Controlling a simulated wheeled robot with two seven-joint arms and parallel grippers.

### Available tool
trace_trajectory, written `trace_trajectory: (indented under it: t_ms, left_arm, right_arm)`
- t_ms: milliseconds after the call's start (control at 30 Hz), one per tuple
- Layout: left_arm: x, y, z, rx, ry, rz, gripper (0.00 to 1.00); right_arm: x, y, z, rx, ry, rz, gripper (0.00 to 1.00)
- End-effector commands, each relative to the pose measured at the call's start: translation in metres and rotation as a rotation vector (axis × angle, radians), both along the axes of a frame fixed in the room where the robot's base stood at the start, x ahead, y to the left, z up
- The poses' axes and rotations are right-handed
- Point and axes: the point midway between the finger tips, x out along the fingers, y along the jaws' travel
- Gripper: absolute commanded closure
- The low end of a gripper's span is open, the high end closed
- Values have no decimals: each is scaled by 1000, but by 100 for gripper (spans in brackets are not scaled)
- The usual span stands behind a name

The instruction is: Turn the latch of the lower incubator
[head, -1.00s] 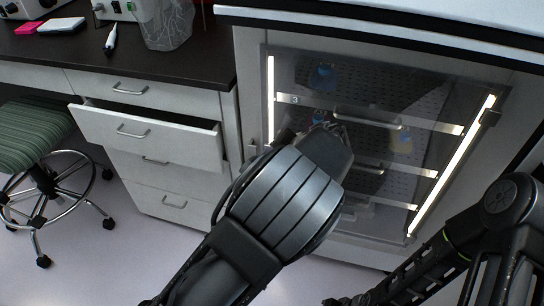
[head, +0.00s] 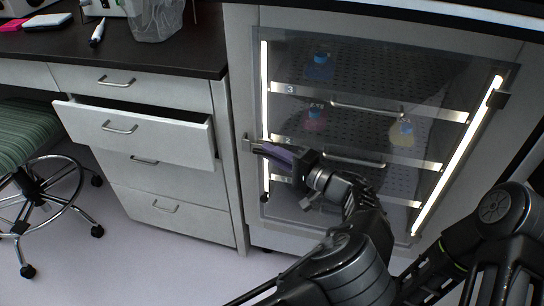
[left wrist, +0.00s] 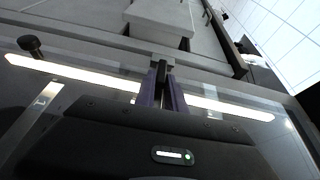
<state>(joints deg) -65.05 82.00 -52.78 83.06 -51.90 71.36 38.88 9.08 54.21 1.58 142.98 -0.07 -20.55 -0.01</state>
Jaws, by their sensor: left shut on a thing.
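The lower incubator (head: 300,217) has a clear door with light strips down both sides, and the door is closed. Its small metal latch (head: 247,143) is at the left edge of the door. My left gripper (head: 258,149), with purple fingers, reaches across the front of the door to the latch. In the left wrist view the fingers (left wrist: 163,84) are shut around a narrow dark bar of the latch (left wrist: 162,68). The fingers partly hide the latch, so its exact angle is hard to tell. My right gripper is out of view.
Shelves behind the door hold a blue (head: 319,68), a pink (head: 316,118) and a yellow bottle (head: 402,131). An open drawer (head: 135,130) juts out left of the incubator. A green stool (head: 25,130) stands further left.

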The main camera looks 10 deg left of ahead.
Motion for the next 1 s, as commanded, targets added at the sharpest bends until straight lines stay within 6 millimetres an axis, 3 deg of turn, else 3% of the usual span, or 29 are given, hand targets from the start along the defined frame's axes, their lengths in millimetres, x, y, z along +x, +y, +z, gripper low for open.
trace_trajectory:
  t_ms: [567, 600, 800, 1000]
  left_arm:
    - [0, 1, -1, 48, -1, 1, 100]
    - [0, 1, -1, 48, -1, 1, 84]
    - [0, 1, -2, 47, -1, 1, 68]
    - [0, 1, -1, 47, -2, 1, 65]
  right_arm:
    - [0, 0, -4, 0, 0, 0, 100]
    - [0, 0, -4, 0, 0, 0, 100]
    - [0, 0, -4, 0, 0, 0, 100]
    - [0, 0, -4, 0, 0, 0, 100]
